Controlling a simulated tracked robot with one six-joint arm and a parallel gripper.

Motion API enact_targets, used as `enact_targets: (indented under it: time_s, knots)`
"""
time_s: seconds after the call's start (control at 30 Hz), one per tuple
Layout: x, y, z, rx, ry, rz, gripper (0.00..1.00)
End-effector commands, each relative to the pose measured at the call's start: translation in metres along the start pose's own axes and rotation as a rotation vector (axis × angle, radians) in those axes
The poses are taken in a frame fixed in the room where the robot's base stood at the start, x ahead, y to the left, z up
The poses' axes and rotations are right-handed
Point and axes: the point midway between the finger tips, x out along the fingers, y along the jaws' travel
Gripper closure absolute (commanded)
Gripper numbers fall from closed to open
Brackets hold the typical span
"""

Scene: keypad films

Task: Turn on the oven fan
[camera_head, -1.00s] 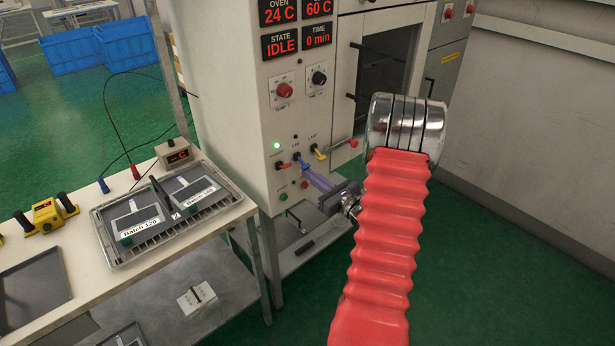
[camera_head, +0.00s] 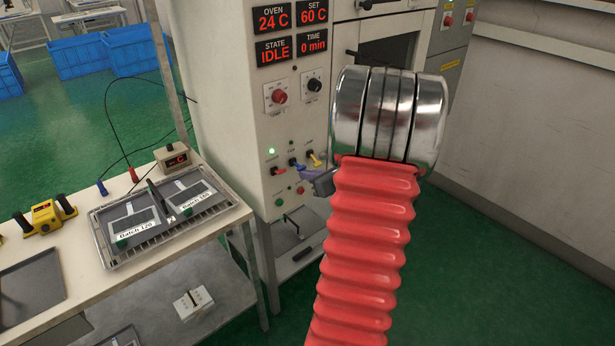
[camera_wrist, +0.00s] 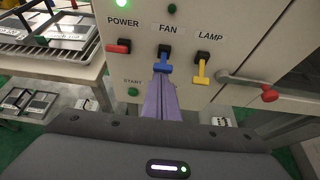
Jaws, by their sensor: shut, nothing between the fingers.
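The oven panel carries a row of levers. In the wrist view the blue FAN lever (camera_wrist: 163,63) hangs from its dark base, between the red POWER lever (camera_wrist: 118,47) and the yellow LAMP lever (camera_wrist: 200,75). The blue lever also shows in the head view (camera_head: 294,163). My gripper (camera_wrist: 161,80) has its purple fingers shut and empty, with the tips just below the blue lever's end. I cannot tell whether they touch it. In the head view my arm hides much of the gripper. The small lamp above FAN (camera_wrist: 171,8) is dark.
The green lamp (camera_head: 271,151) above POWER is lit. The display (camera_head: 280,48) reads IDLE. The oven door's red-ended handle (camera_wrist: 268,92) juts out right of LAMP. A bench (camera_head: 75,220) with a tray (camera_head: 105,248) stands left of the oven.

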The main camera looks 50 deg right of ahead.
Motion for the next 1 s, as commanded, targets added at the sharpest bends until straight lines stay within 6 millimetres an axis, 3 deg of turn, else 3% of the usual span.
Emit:
enact_targets:
  time_s: [0.37,1.0]
  knots:
    - [-0.004,0.003,0.017,-0.003,0.051,0.005,1.00]
    - [-0.009,0.003,0.027,-0.003,0.050,0.006,1.00]
